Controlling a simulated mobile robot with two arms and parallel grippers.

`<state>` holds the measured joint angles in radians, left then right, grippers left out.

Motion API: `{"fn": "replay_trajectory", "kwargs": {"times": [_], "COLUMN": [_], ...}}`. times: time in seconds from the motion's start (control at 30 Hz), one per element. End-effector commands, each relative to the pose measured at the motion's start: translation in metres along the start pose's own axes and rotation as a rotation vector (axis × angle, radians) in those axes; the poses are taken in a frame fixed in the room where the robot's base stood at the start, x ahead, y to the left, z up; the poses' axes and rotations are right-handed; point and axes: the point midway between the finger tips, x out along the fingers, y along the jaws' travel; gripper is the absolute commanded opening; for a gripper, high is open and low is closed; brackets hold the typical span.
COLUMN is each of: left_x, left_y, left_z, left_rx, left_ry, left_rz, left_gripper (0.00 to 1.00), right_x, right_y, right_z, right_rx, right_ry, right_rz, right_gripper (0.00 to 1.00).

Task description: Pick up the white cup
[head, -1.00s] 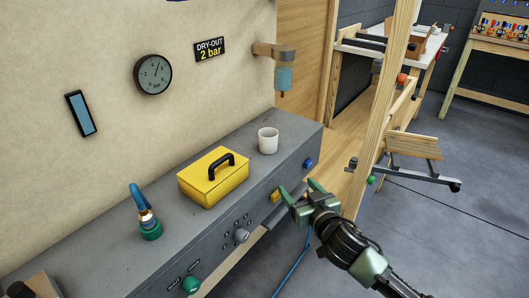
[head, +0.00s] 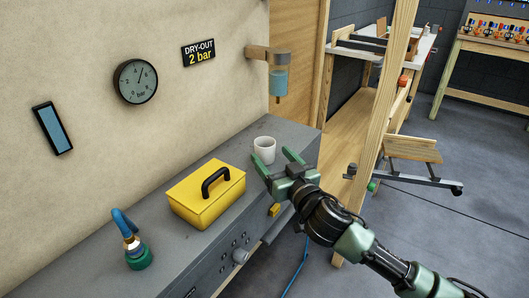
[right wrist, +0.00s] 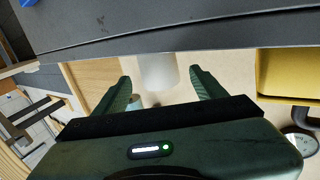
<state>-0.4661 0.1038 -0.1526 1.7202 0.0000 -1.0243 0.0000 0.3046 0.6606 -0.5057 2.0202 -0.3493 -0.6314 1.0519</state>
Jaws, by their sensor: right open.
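The white cup (head: 264,150) stands upright on the grey bench top (head: 290,133), toward its far right end. My right gripper (head: 276,160) is open and empty, with its two green fingers pointing at the cup. In the head view the fingertips are at the near side of the cup, and I cannot tell whether they touch it. In the right wrist view the cup (right wrist: 158,70) shows between and beyond the open fingers (right wrist: 160,84). My left gripper does not show.
A yellow box with a black handle (head: 206,196) sits on the bench left of the cup. A green and blue fitting (head: 135,250) stands farther left. A filter bowl (head: 279,80) hangs on the wall behind the cup. A wooden post (head: 377,110) rises at right.

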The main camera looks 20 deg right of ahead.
Motion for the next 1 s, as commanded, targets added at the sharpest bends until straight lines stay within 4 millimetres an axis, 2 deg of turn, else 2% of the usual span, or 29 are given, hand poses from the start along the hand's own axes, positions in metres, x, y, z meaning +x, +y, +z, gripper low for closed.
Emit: {"fn": "replay_trajectory", "kwargs": {"times": [0.23, 0.53, 0.57, 0.7, 0.8, 1.0], "left_x": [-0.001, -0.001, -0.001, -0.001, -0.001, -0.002], "left_y": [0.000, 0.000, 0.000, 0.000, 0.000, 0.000], "left_z": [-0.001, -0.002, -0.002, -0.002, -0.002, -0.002], "left_rx": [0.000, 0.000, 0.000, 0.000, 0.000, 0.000], "left_ry": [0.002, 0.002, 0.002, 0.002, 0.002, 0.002], "left_rz": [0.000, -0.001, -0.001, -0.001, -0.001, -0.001], "left_gripper": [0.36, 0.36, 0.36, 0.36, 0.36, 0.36], "right_x": [0.035, 0.041, 0.041, 0.041, 0.041, 0.041], "right_y": [0.001, 0.001, 0.001, 0.001, 0.001, 0.001], "right_z": [-0.004, -0.003, -0.003, -0.003, -0.003, -0.004], "right_rx": [-0.001, 0.001, 0.000, 0.000, 0.000, 0.000], "right_ry": [0.002, 0.000, 0.000, 0.000, 0.000, 0.001], "right_rz": [0.001, 0.000, 0.000, 0.001, 0.001, 0.001], "right_gripper": [0.71, 0.71, 0.68, 0.29, 0.06, 0.06]}}
